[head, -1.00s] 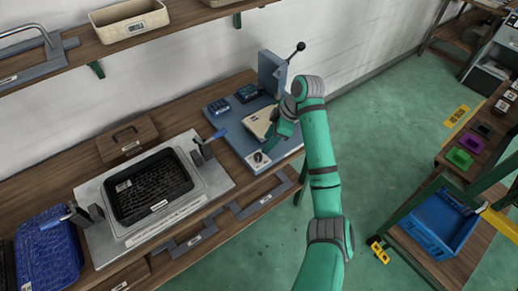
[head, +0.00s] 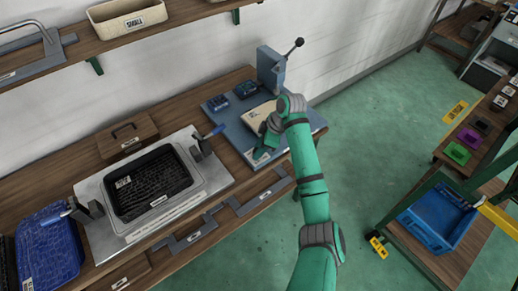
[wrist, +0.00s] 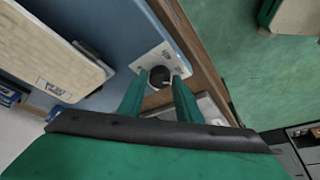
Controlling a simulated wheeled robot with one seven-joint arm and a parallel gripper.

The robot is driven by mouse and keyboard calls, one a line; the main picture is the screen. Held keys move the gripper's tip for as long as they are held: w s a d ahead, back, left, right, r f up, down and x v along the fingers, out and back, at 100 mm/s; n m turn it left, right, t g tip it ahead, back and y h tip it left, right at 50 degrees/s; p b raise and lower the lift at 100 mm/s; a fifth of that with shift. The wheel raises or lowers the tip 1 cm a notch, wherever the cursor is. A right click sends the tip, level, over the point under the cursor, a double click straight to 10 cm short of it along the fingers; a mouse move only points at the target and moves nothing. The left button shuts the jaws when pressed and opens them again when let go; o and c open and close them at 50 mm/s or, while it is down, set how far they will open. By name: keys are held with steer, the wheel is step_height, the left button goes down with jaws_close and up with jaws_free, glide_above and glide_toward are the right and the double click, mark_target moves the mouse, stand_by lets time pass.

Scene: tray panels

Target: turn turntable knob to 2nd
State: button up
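The dark round knob (wrist: 159,76) sits on a white label plate (wrist: 155,60) at the edge of the blue fixture base (wrist: 112,28). In the wrist view the two green fingers of my gripper (wrist: 160,77) stand on either side of the knob, with narrow gaps seeming to show, so it looks open around it. In the head view my gripper (head: 263,143) is low over the front of the blue base (head: 232,137) and hides the knob. A beige panel (head: 254,115) lies on the base; it also shows in the wrist view (wrist: 40,50). The knob's markings are too small to read.
A grey lever post (head: 270,70) with a black ball handle rises at the back of the base. Small dark blue boxes (head: 246,89) lie behind the panel. A black tray (head: 150,185) in a metal fixture is to the left.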

steer(key=c, duration=0.5)
steer(key=shift+c, duration=0.2)
steer(key=shift+w+m, duration=0.1)
steer(key=shift+m, duration=0.2)
